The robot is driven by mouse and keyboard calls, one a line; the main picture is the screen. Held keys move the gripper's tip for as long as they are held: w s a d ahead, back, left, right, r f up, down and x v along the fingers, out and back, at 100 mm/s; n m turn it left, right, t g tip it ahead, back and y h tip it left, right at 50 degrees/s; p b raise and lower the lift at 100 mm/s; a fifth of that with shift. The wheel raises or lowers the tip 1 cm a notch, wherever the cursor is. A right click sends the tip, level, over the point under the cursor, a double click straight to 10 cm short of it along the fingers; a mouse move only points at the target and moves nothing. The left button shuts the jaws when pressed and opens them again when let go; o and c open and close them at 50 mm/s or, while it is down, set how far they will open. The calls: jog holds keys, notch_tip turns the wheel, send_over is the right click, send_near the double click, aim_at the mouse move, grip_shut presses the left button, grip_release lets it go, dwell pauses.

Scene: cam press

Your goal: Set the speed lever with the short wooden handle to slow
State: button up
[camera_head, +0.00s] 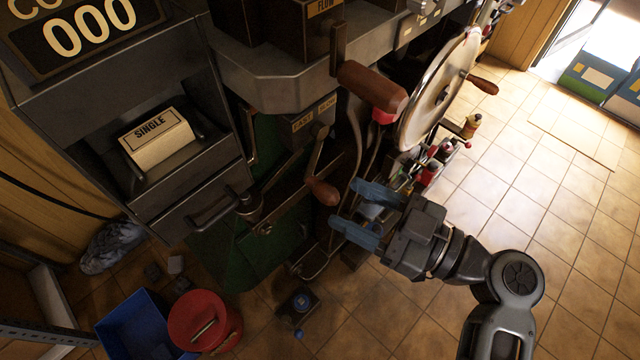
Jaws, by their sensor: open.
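The speed lever's short wooden handle (322,191) sits at the lower end of a thin metal arm. The arm hangs from under a small plate (314,115) that seems to read FAST on the left and SLOW on the right. My gripper (344,204) is open, with blue fingers pointing left toward the handle. The fingertips are just right of the handle and a little below it, with a small gap seen in the picture. Nothing is held between the fingers. The exact depth between fingers and handle cannot be told.
A larger wooden handle (372,88) on a long curved lever stands above my gripper. A big metal wheel (440,90) with a wooden knob is at the upper right. A red bucket (206,322) and blue bin (130,325) stand at lower left. Tiled floor (540,190) is open at right.

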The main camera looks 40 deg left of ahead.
aim_at(315, 189)
jog(key=a, duration=0.4)
jog(key=s+a+p, duration=0.1)
jog(key=a, duration=0.1)
jog(key=shift+s+a, duration=0.1)
jog(key=shift+a, duration=0.25)
jog(key=shift+c, duration=0.2)
grip_shut()
